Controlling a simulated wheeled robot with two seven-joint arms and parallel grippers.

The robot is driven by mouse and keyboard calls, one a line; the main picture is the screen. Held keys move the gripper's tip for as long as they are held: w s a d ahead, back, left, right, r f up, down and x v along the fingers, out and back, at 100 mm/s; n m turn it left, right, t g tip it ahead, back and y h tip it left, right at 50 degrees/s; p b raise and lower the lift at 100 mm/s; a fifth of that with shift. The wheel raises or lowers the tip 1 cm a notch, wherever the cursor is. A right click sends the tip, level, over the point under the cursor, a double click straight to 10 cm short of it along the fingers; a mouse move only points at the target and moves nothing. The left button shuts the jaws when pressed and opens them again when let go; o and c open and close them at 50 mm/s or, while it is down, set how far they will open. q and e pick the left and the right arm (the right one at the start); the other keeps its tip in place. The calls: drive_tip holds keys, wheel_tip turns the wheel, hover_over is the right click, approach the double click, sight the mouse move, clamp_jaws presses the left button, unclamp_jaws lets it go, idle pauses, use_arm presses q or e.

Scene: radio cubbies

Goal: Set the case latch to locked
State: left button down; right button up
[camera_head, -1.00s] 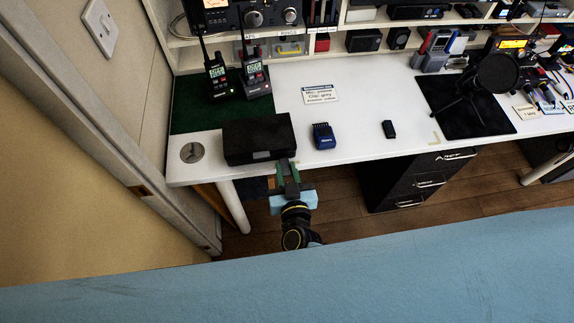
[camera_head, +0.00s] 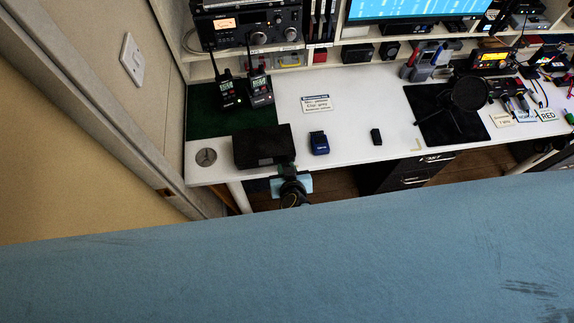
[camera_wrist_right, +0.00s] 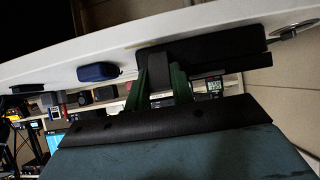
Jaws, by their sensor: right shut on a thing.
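The black case (camera_head: 262,143) lies at the left front edge of the white desk, beside the green mat. It shows in the wrist view as a dark slab (camera_wrist_right: 215,50). My right gripper (camera_head: 286,169) is at the right part of the case's front side. In the wrist view its two green fingers (camera_wrist_right: 162,84) are closed around a dark tab, the case latch (camera_wrist_right: 158,72). The latch's exact setting cannot be told, since the fingers partly cover it. My left gripper is not in view.
A blue device (camera_head: 319,143) and a small black block (camera_head: 376,137) stand right of the case. Two handheld radios (camera_head: 243,92) stand behind it on the green mat (camera_head: 212,122). A round grommet (camera_head: 206,157) is to its left. The desk's middle is mostly clear.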

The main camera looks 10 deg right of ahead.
drive_tip(key=shift+w+r, duration=0.1)
idle(0.5)
drive_tip(key=o, duration=1)
drive_tip(key=shift+p+v, duration=2.2)
drive_tip(key=shift+v, duration=1.55)
